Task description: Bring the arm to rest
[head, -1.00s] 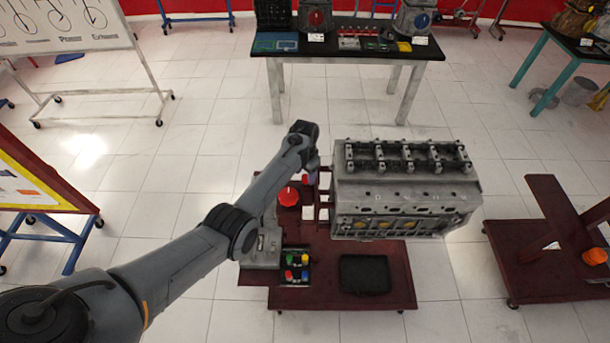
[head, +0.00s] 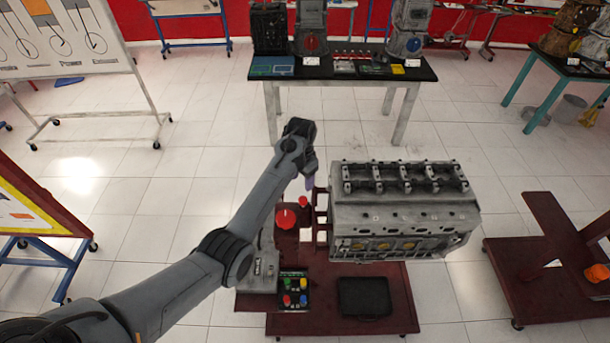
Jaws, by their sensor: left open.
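My left arm (head: 222,250) reaches in from the lower left. Its gripper (head: 309,184) is open, just left of the grey engine block (head: 400,215) and above the dark red stand's left part; its small fingertips point down. I see nothing held in it. The engine block is mounted on the dark red wheeled stand (head: 300,322). A large red knob (head: 286,218) and a smaller red knob (head: 303,202) are below the gripper in the picture. My right gripper is not in view.
A panel of coloured buttons (head: 294,291) and a black tray (head: 364,297) sit on the stand. A black-topped table (head: 340,69) stands behind, a whiteboard (head: 60,40) at the left, another red stand (head: 550,270) at the right. Floor between is clear.

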